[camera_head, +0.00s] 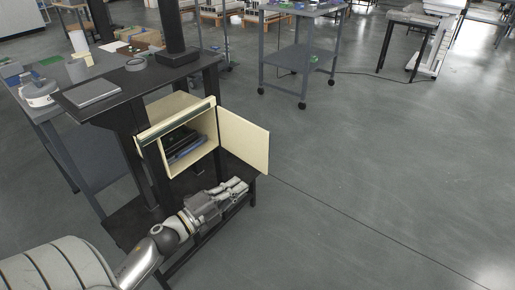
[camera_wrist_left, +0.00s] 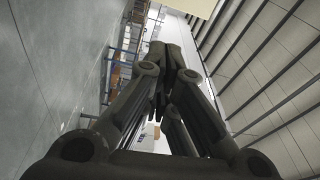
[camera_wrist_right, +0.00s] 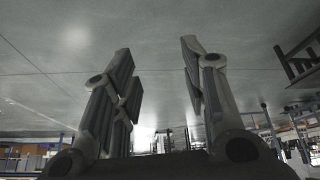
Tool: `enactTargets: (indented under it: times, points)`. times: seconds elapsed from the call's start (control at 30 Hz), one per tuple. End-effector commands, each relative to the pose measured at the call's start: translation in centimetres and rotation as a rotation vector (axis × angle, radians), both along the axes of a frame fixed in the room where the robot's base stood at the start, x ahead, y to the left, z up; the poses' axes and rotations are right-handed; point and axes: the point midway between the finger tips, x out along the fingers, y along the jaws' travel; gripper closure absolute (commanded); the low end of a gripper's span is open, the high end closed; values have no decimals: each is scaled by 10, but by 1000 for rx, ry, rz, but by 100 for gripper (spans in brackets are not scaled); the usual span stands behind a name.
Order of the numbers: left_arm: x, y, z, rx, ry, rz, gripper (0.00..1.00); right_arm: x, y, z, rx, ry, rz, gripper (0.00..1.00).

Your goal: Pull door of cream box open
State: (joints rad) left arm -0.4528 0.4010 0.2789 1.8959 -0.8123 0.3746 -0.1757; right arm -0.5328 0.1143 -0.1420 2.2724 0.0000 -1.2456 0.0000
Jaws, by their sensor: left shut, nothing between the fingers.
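The cream box (camera_head: 171,120) sits in a black stand in the head view. Its door (camera_head: 243,138) stands wide open to the right, and dark items show inside. My left gripper (camera_head: 243,187) is just below the door's lower edge, fingers pointing right, and is shut and empty; I cannot tell whether it touches the door. Its fingertips also meet in the left wrist view (camera_wrist_left: 174,50), where a cream patch (camera_wrist_left: 195,6) shows at the top edge. My right gripper (camera_wrist_right: 155,60) is open and empty in the right wrist view, with its fingers well apart, and is not in the head view.
A grey wheeled cart (camera_head: 299,55) stands behind. A workbench (camera_head: 75,68) is at the left. The floor (camera_head: 390,170) to the right is clear.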

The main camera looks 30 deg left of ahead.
Motion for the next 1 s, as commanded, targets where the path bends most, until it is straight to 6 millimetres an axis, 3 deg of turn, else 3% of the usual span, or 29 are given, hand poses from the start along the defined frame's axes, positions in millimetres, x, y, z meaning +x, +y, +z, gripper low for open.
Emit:
enactTargets:
  times: [0.1,0.27,0.47,1.0]
  points:
    - [0,27,1,77,28,55,100,-28,-9,-4,-26,128,-11,60]
    - [2,40,-2,116,40,83,100,-43,-13,-9,-41,197,-16,60]
    - [23,37,-2,118,38,83,100,-44,-13,-7,-40,196,-16,60]
    - [112,22,-2,114,38,83,100,-46,-14,6,-39,187,-18,60]
